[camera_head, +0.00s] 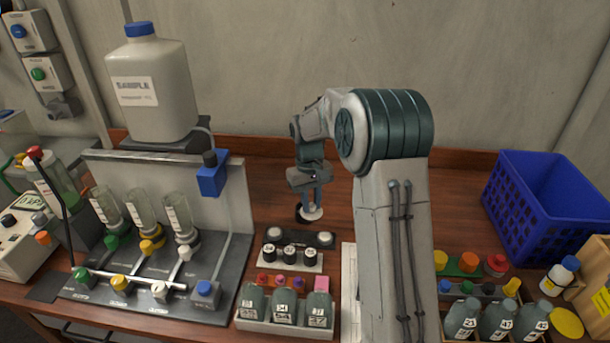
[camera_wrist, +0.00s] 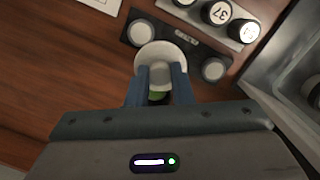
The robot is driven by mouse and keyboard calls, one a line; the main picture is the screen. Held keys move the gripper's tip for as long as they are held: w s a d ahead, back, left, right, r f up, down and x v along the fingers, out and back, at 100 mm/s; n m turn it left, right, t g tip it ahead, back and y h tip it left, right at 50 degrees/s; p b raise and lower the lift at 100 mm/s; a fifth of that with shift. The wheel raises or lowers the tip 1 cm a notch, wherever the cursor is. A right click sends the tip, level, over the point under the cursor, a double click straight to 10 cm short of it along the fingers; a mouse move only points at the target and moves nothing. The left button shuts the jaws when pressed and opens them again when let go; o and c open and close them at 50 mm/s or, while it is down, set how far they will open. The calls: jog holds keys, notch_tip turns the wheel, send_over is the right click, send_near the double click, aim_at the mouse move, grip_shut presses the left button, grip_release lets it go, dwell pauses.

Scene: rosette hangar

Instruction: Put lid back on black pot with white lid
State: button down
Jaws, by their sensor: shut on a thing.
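My gripper (camera_head: 312,204) points down over the table, behind the small racks. Its two blue fingers are shut on a white lid (camera_head: 313,213), a round disc with a raised middle. In the wrist view the lid (camera_wrist: 160,56) sits between the fingertips, over or beside the edge of a dark strip. In the head view a black round thing (camera_head: 300,214), perhaps the black pot, shows just at the lid's left and below it. It is mostly hidden, and I cannot tell whether the lid touches it. A small green patch shows between the fingers in the wrist view.
A dark strip with two whitish round tops (camera_wrist: 214,69) lies close by. In front stand a white rack of numbered black vials (camera_head: 290,258) and a tray of grey bottles (camera_head: 284,326). A tubing rig (camera_head: 150,290) is left; a blue crate (camera_head: 545,210) is right.

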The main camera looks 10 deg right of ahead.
jog(key=n, duration=0.2)
jog(key=w+n+p, duration=0.1)
jog(key=n, duration=0.2)
jog(key=shift+w+r+n+h+p, duration=0.3)
jog(key=shift+w+n+p, duration=0.1)
jog(key=w+n+t+p, duration=0.3)
jog(key=w+n+p, duration=0.3)
jog(key=n, duration=1.5)
jog(key=shift+a+f+b, duration=0.15)
jog(key=shift+f+b, duration=1.65)
jog(key=shift+f, duration=1.15)
jog(key=shift+f, duration=0.15)
jog(key=c, duration=0.7)
grip_release()
